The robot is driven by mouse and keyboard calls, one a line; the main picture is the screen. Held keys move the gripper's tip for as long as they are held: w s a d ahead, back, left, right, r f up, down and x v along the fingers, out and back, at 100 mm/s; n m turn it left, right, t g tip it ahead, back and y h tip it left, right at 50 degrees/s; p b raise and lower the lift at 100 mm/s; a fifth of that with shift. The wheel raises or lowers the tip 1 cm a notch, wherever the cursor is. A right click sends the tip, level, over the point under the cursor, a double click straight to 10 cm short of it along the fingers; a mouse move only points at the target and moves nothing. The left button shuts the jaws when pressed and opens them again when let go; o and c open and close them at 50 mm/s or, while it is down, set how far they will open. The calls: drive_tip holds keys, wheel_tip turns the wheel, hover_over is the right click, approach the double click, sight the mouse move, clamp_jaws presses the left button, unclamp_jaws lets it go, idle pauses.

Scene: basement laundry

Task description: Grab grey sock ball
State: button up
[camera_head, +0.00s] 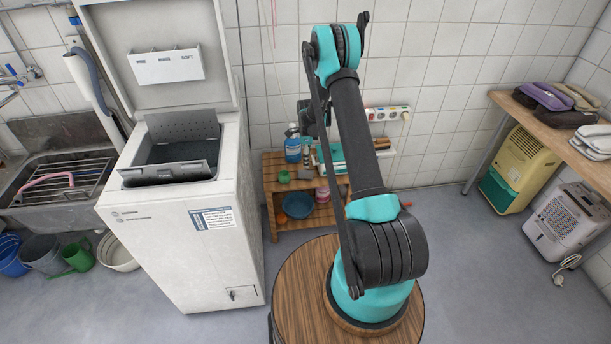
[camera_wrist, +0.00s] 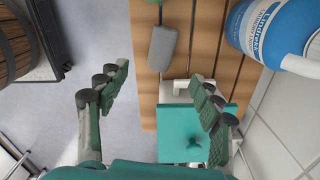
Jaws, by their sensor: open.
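My gripper (camera_wrist: 163,80) is open in the wrist view, with a dark green padded finger on each side and nothing between them. A small grey rounded block (camera_wrist: 163,47) lies on wooden slats just beyond the fingertips, apart from them. I cannot tell whether it is the grey sock ball; I see no other clear sock ball. In the head view, my arm reaches over toward the low slatted wooden shelf (camera_head: 270,182) by the back wall, and my gripper is not clearly visible there.
A wooden table (camera_head: 540,122) with folded cloths is at right.

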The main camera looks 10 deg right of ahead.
sight(305, 171)
wheel_tip(305, 171, down, 4)
drive_tip(key=shift+w+a+f, duration=0.15)
drive_tip(key=shift+f, duration=1.15)
drive_tip(key=shift+w+a+f, duration=0.15)
drive_tip(key=shift+f, duration=1.15)
drive_tip(key=c, duration=1.3)
